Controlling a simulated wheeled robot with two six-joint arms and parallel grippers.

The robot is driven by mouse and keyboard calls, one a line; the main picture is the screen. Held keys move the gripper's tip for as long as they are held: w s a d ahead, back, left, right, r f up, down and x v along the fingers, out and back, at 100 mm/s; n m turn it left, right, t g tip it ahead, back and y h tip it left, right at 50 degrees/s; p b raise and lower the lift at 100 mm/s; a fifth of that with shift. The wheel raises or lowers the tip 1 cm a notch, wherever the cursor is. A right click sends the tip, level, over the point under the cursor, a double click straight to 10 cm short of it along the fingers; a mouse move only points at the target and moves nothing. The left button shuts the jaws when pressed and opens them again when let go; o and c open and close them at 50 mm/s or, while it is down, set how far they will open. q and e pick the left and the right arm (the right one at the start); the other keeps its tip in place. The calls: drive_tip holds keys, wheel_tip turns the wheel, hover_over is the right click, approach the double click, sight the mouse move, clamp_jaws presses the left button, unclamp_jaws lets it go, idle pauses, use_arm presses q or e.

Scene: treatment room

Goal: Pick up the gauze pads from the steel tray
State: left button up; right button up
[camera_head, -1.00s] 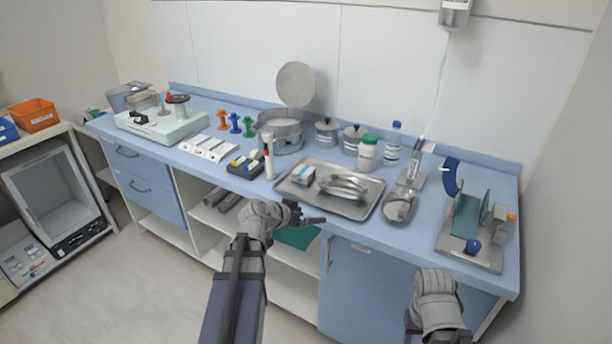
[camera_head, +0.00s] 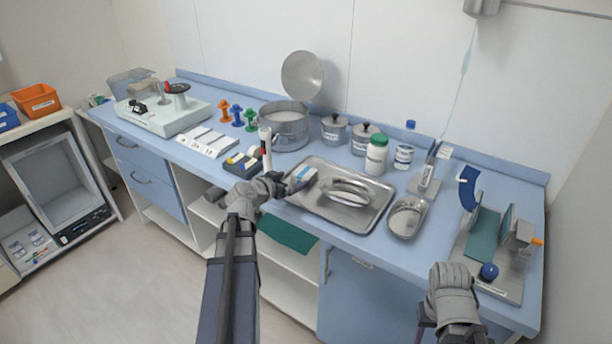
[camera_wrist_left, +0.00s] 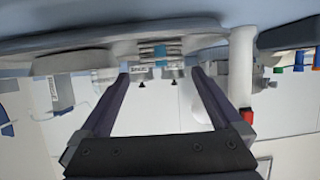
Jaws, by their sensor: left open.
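The gauze pads (camera_head: 308,173) are a small white and blue pack at the left end of the steel tray (camera_head: 345,222). They also show between and beyond the fingertips in the left wrist view (camera_wrist_left: 160,50). My left gripper (camera_head: 294,184) is open at the tray's left edge, with its fingers close beside the pack. I cannot tell whether they touch it. The left wrist view shows its two dark fingers (camera_wrist_left: 160,78) spread apart. My right gripper (camera_head: 424,330) is low at the front right, mostly hidden behind its own wrist, away from the tray.
A steel kidney dish (camera_head: 406,218) stands right of the tray. A white tube (camera_head: 266,148) stands upright behind my left gripper. A white bottle with a green cap (camera_head: 376,157) stands behind the tray.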

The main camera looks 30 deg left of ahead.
sight(302, 174)
use_arm(q)
drive_tip(key=shift+b+x, duration=1.15)
drive_tip(key=shift+x, duration=2.65)
drive_tip(key=shift+a+r, duration=0.1)
drive_tip(key=shift+r, duration=0.05)
drive_tip(key=c, duration=1.1)
drive_tip(key=shift+r, duration=0.1)
drive_tip(key=shift+c, duration=0.2)
wheel_tip(302, 174, up, 10)
drive_tip(key=p, duration=1)
